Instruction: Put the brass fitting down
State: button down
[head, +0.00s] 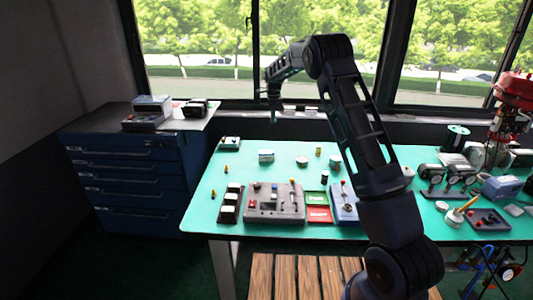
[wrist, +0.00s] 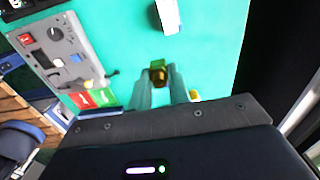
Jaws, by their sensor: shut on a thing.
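My gripper (wrist: 158,78) is shut on the brass fitting (wrist: 157,75), a small brass-coloured piece with a greenish top, held between the two grey fingertips in the wrist view. Teal table surface (wrist: 215,50) shows around it; I cannot tell the exact gap below it. In the head view my gripper (head: 273,112) hangs from the raised arm above the back left part of the table (head: 235,158). The fitting is too small to make out there.
A grey control panel (head: 275,203) stands at the table's front, beside green (head: 316,198) and red (head: 319,214) pads. A white block (wrist: 168,16) and a small yellow piece (wrist: 194,95) lie near the gripper. A blue drawer cabinet (head: 130,170) stands left.

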aim_at(266, 151)
jog(key=w+a, duration=0.3)
jog(key=a, duration=0.1)
notch_tip(266, 151, down, 19)
jog(key=shift+w, duration=0.1)
dwell(0.6)
jog(key=shift+f, duration=0.15)
jog(key=c, duration=1.3)
grip_release()
